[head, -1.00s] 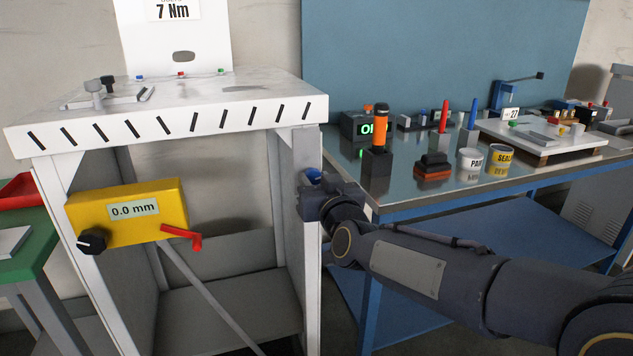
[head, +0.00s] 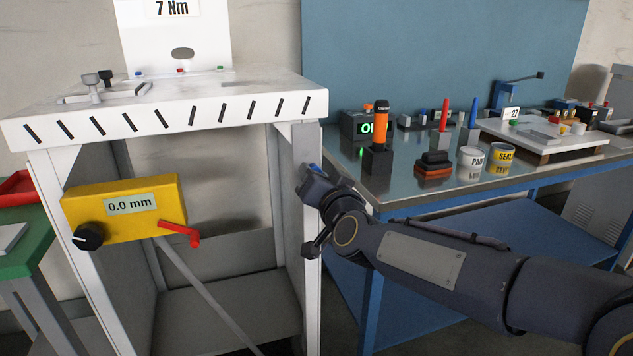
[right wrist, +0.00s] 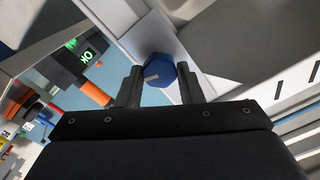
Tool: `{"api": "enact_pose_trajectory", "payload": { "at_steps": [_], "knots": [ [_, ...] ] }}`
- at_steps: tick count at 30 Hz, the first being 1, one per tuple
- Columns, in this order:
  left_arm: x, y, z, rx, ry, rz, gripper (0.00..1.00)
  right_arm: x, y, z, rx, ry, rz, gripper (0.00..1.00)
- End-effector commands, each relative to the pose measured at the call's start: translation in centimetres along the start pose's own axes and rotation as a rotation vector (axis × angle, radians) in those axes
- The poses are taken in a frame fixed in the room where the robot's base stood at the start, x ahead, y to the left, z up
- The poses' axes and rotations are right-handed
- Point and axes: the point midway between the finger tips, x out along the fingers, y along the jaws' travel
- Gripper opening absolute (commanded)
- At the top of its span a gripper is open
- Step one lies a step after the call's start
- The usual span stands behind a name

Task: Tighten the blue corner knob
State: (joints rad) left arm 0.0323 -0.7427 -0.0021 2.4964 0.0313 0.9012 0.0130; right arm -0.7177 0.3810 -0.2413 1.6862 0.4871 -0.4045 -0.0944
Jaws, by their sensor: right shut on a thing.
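The blue corner knob (right wrist: 161,76) is on the grey-white corner post (head: 300,146) of the white stand. In the right wrist view it is a many-sided blue knob with a small pale mark on its face. My right gripper (right wrist: 158,82) has one finger on each side of it and is shut on it. In the head view my right gripper (head: 318,182) covers most of the knob, and only a bit of blue shows. My left gripper is not in view.
A yellow gauge box (head: 125,208) reading 0.0 mm, with a black dial and a red lever (head: 180,233), is on the stand's front. A blue workbench (head: 440,205) holding tools and jars stands close to the right of the post.

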Motion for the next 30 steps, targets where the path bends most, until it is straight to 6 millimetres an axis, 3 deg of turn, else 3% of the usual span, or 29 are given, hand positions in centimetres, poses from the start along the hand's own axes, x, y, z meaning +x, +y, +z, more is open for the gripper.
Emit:
{"api": "enact_pose_trajectory", "payload": {
  "at_steps": [30],
  "knots": [
    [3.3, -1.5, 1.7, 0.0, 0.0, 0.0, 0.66, 0.0, 0.3, 0.2, 0.955, 0.0, 0.001, 0.11]
  ]
}}
